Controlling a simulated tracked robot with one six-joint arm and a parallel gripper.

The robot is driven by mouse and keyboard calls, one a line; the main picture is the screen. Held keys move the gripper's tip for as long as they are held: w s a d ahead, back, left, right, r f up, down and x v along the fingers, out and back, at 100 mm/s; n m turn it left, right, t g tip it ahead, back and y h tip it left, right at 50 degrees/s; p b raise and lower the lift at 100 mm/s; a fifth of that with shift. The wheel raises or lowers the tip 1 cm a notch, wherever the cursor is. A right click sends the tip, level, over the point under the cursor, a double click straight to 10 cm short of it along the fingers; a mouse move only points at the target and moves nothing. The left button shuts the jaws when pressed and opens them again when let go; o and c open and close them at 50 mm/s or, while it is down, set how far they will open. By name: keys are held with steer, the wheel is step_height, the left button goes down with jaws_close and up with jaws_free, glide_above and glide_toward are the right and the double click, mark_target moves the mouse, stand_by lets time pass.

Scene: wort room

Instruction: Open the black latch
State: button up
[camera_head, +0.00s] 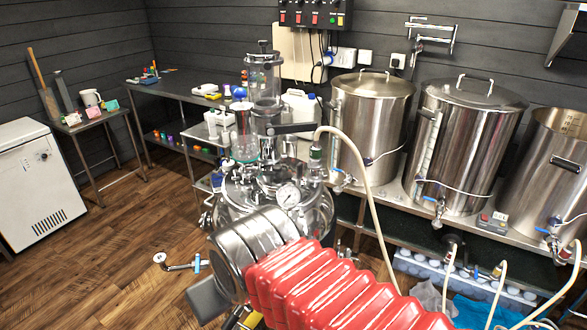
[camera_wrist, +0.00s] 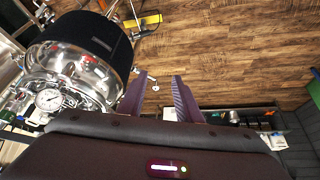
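A steel vessel (camera_head: 232,203) with a pressure gauge (camera_head: 288,196) on its lid stands mid-picture in the head view, partly behind my arm. A black lever (camera_head: 292,128) sticks out sideways from the glass column above the lid; I cannot tell if it is the black latch, or whether it is open. In the wrist view the vessel lies at the left with a black band (camera_wrist: 92,35) around it and the gauge (camera_wrist: 48,100) below. My gripper (camera_wrist: 157,92) shows two purple fingers, apart and empty, beside the vessel. My gripper cannot be made out in the head view.
Steel kettles (camera_head: 372,130) with taps and hoses stand on a bench (camera_head: 400,205) at the right. A metal fitting (camera_head: 180,263) is left of the vessel, above the floor. A white cabinet (camera_head: 38,190) stands far left, with clear wooden floor between.

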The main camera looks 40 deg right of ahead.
steer(key=shift+o, duration=0.6)
steer(key=w+d+f+m+y, duration=0.2)
steer(key=d+f+m, duration=0.2)
steer(key=d+m, duration=0.25)
steer(key=w+d+f+m+g+y, duration=0.1)
steer(key=d+f+m+y, duration=0.15)
steer(key=d+m, duration=0.4)
steer(key=w+d+f+m+y, duration=0.1)
steer(key=w+d+f+m, duration=0.1)
steer(key=d+f+m, duration=0.45)
steer(key=w+d+r+m+t, duration=0.2)
steer(key=d+r+m+t, duration=0.2)
steer(key=d, duration=0.3)
steer(key=w+d+r+m+t, duration=0.2)
steer(key=d+r+m+t, duration=0.1)
steer(key=d, duration=0.5)
steer(key=w+d+r+m+t, duration=0.1)
steer(key=d+r+m+t, duration=0.3)
steer(key=d, duration=0.4)
steer(key=shift+w+r+m+t, duration=0.3)
steer(key=shift+w+m+t, duration=0.1)
steer(key=shift+m+t, duration=0.4)
